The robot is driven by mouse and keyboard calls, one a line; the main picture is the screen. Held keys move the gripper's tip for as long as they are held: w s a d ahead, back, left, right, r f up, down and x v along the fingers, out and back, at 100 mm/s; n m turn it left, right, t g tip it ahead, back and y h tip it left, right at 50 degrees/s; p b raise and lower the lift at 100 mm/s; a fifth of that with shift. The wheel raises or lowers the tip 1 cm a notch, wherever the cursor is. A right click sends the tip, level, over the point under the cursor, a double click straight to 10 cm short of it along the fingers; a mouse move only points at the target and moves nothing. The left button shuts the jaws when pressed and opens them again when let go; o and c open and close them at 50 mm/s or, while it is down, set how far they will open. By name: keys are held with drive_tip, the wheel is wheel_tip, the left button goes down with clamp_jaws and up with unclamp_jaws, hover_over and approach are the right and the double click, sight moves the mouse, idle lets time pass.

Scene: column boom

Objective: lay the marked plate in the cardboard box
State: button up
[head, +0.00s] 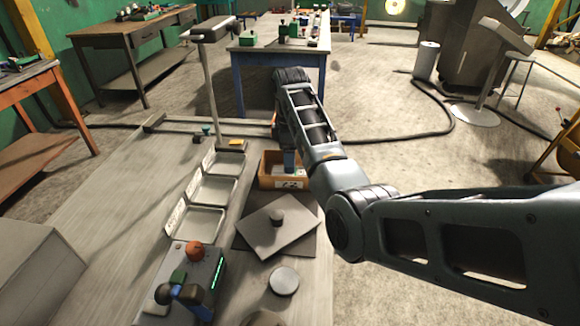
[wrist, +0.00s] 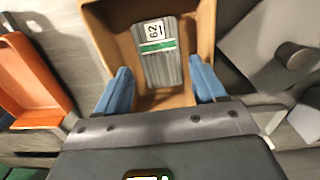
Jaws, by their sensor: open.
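The marked plate (wrist: 163,62) is grey and ribbed, with a white label reading 62 and a green band. In the wrist view it lies inside the cardboard box, between and just beyond my fingertips. The cardboard box (wrist: 107,32) is tan and open-topped; it also shows in the head view (head: 266,183), with a white label on its near side. My gripper (wrist: 162,84) is open, its two blue fingers apart at the near part of the box, with nothing visibly held. In the head view my gripper (head: 289,161) reaches down over the box, and my arm hides part of it.
A grey square plate with a knob (head: 298,224) lies just in front of the box. Labelled shallow trays (head: 207,224) line the left side, beside a lamp-like post (head: 210,85). A device with an orange knob (head: 194,250) and a round disc (head: 284,280) are nearer.

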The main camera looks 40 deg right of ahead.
wheel_tip(320, 180, up, 8)
drive_tip(key=p, duration=0.2)
drive_tip(key=shift+r, duration=0.15)
